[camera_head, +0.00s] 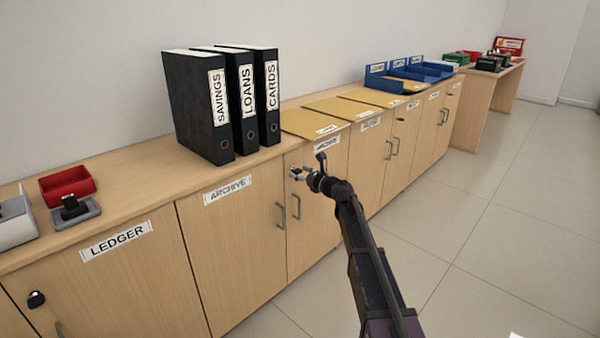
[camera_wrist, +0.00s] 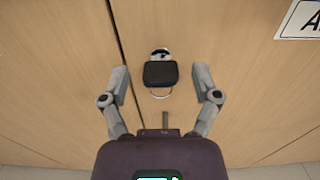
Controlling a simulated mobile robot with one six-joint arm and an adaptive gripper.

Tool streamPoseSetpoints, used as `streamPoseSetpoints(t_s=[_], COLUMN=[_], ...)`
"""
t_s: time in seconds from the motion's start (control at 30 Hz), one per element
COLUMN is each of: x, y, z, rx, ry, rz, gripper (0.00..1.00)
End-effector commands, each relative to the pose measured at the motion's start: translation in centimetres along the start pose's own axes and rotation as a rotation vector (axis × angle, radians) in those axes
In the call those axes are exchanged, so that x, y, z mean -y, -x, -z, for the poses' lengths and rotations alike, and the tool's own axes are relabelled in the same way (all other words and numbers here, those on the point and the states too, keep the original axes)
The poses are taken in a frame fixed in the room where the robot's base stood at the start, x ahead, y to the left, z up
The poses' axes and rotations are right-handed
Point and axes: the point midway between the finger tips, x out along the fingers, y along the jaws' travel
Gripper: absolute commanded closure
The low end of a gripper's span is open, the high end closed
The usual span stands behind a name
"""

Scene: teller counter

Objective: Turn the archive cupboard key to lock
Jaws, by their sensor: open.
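The key has a black head (camera_wrist: 160,74) and sits in a silver lock (camera_wrist: 161,52) on a wooden cupboard door in the wrist view. The head looks roughly level, with a pale ring just below it. A white label starting with "A" (camera_wrist: 303,20) is at upper right. My gripper (camera_wrist: 160,82) is open, with one finger on each side of the key head and a gap on both sides.
Binders (camera_head: 210,105) and folders (camera_head: 312,122) are on the counter. Door handles (camera_head: 281,215) stick out nearby. The floor (camera_head: 480,230) at right is clear.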

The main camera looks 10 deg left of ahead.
Motion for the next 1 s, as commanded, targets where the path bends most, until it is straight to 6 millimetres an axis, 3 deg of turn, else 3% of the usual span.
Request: streamPoseSetpoints(t_s=[0.13,0.5,0.77,0.83,0.87,1.0], x=[0.0,0.0,0.0,0.0,0.8,0.2], y=[-0.9,-1.1,-1.1,-1.1,-0.1,-0.9], z=[0.0,0.0,0.0,0.0,0.0,0.0], rx=[0.000,0.000,0.000,0.000,0.000,0.000], ry=[0.000,0.000,0.000,0.000,0.000,0.004], rz=[0.000,0.000,-0.001,-0.001,0.003,0.002], gripper=[0.20,0.20,0.97,1.00,1.00,1.00])
